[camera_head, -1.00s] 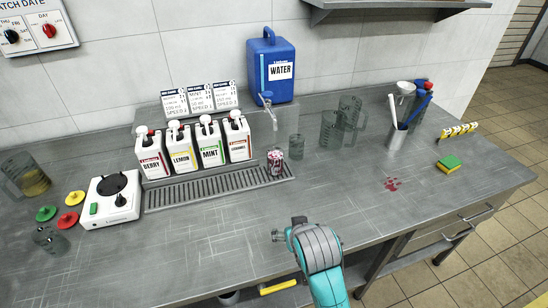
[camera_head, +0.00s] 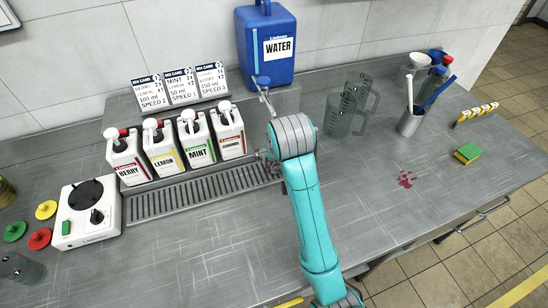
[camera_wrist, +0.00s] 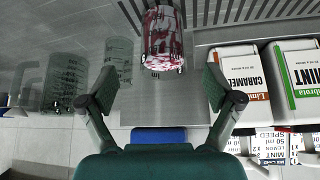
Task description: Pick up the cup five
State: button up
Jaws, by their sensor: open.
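A small red-and-white patterned cup (camera_wrist: 162,40) shows at the top of the wrist view, beyond my open fingers and centred between them; nothing is gripped. In the head view my arm hides this cup near the right end of the drip grate. No number shows on any cup, so I cannot tell which is cup five. My gripper (camera_wrist: 158,88) is open and empty, and the arm mostly hides it in the head view. Clear beakers (camera_head: 345,120) stand to the right of my arm. A clear cup (camera_wrist: 118,58) and a beaker (camera_wrist: 64,82) show left in the wrist view.
Bottles labelled berry (camera_head: 129,160), lemon (camera_head: 163,150), mint (camera_head: 197,142) and caramel (camera_head: 229,132) stand behind the grate (camera_head: 190,193). The blue water jug (camera_head: 265,45) stands behind. A white mixer base (camera_head: 88,215) is left. The front counter is mostly clear.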

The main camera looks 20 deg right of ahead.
jog(key=shift+x, duration=3.8)
jog(key=shift+a+r, duration=0.1)
jog(key=shift+a, duration=0.1)
jog(key=c, duration=1.5)
jog(key=shift+r, duration=0.15)
